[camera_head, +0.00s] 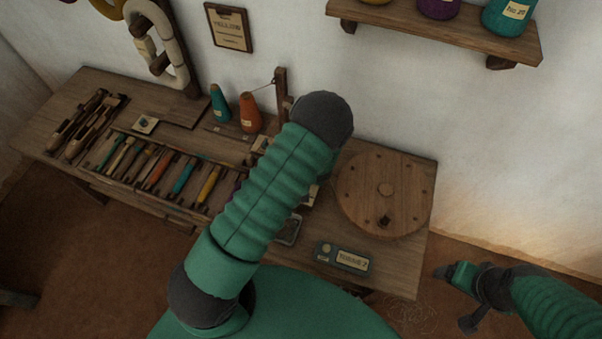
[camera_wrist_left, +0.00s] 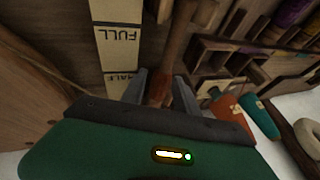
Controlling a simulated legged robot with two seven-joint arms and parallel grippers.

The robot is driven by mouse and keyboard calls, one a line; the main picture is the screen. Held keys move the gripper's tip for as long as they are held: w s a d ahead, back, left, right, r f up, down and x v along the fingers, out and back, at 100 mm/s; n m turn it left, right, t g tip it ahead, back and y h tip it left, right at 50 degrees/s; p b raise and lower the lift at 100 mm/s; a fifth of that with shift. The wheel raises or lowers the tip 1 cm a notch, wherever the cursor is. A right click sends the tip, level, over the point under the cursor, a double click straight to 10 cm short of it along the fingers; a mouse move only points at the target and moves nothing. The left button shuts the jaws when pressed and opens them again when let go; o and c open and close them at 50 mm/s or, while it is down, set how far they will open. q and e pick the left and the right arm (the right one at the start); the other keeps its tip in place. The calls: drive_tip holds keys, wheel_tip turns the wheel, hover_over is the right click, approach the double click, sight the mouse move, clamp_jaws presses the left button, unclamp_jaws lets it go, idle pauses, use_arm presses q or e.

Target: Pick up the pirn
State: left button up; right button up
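Several pirns lie in a slotted wooden tray (camera_head: 118,182) on the bench in the head view, among them a teal pirn (camera_head: 183,176), a yellow pirn (camera_head: 209,184) and a red-orange pirn (camera_head: 157,170). I cannot tell which one the task means. My left arm crosses over the tray's right end and hides my left gripper in the head view. In the left wrist view my left gripper (camera_wrist_left: 160,90) has its fingers apart, with a brown wooden bar (camera_wrist_left: 176,38) showing between or beyond them.
Teal cone (camera_head: 219,104) and orange cone (camera_head: 250,113) stand behind the tray near a wooden post (camera_head: 281,90). A round wooden disc (camera_head: 386,205) and a labelled box (camera_head: 343,258) occupy the bench's right end. A FULL/HALF card (camera_wrist_left: 115,48) shows beside my left fingers.

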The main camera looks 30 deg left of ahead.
use_arm(q)
drive_tip(key=shift+r, duration=0.15)
clamp_jaws()
